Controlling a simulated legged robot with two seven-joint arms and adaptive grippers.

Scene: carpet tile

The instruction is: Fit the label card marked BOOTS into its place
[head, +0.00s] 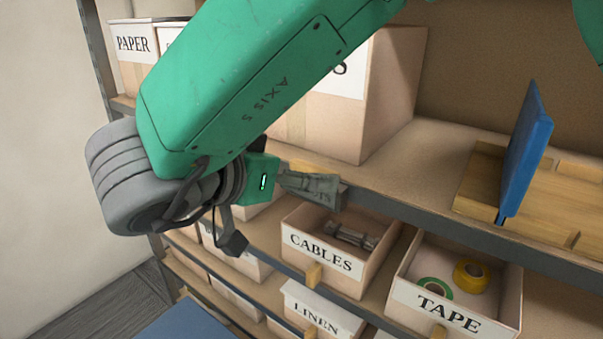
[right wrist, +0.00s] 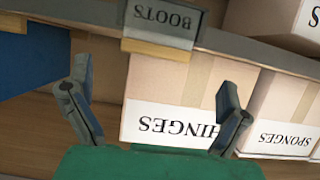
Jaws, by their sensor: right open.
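The label card marked BOOTS (right wrist: 163,20) shows at the top of the right wrist view, its print upside down there. It is a greyish plate at the shelf's front edge, with a thin tan strip along one side. I cannot tell whether it is fully seated. My right gripper (right wrist: 153,78) is open, its fingers apart and empty, with the card beyond the fingertips. In the head view the right gripper (head: 318,187) is at the shelf edge above the CABLES bin, and the card is not visible there. My left gripper is not in view.
The HINGES box (right wrist: 170,105) and SPONGES box (right wrist: 280,115) stand near the fingers. Below the shelf edge are the CABLES bin (head: 318,262) and TAPE bin (head: 440,318). A blue panel (head: 526,150) stands on a wooden rack (head: 560,205) at the right.

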